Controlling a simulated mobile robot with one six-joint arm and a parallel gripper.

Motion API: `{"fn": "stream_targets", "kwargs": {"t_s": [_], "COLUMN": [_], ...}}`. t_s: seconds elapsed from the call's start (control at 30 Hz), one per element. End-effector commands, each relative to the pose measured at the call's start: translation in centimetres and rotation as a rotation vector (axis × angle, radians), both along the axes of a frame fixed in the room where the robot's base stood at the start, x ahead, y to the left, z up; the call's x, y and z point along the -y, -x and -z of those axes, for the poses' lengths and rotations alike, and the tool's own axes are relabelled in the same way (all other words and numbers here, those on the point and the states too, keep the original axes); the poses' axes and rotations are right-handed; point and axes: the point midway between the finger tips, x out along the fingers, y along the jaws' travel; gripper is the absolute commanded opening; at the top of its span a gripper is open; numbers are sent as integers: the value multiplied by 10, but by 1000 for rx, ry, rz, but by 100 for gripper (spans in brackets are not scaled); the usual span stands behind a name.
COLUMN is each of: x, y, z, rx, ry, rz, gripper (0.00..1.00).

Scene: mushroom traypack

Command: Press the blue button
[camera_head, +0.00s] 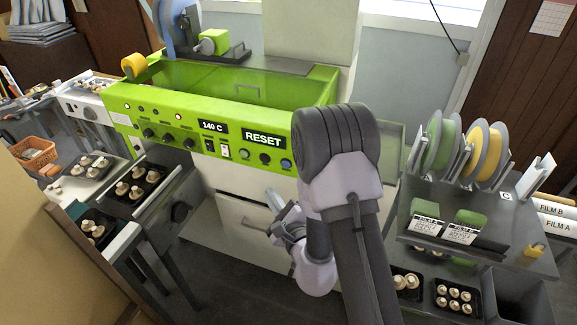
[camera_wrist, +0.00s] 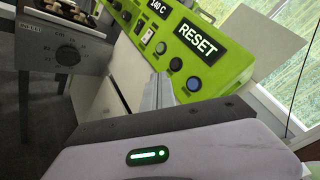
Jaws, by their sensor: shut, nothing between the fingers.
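The blue button (camera_head: 286,164) is the rightmost of the round buttons under the RESET label on the green machine's front panel (camera_head: 222,144). In the wrist view the blue button (camera_wrist: 194,84) sits at the lower right of the panel, unobstructed. My gripper (camera_head: 272,198) is in front of the white cabinet below the panel, under the button and apart from it. In the wrist view my gripper (camera_wrist: 160,90) is shut and empty, its tips below and left of the blue button. My arm covers the panel's right end in the head view.
A dark button (camera_head: 264,158) and a grey one (camera_head: 243,154) sit left of the blue button. A roller rack with green and yellow rolls (camera_head: 483,150) stands on the right table. Trays of mushrooms (camera_head: 138,184) lie at the left. Some open space lies before the cabinet.

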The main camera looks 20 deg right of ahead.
Motion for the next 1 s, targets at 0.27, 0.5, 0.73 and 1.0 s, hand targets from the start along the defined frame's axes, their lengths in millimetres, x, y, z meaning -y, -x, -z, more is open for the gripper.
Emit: {"fn": "stream_targets", "kwargs": {"t_s": [0.27,0.5,0.73,1.0], "x": [0,16,36,50], "y": [-1,-22,-49,-69], "z": [-1,-4,-4,-1], "rx": [1,2,2,1], "ry": [-1,-1,-1,-1], "rz": [-1,1,-1,-3], "gripper": [0,0,0,0]}}
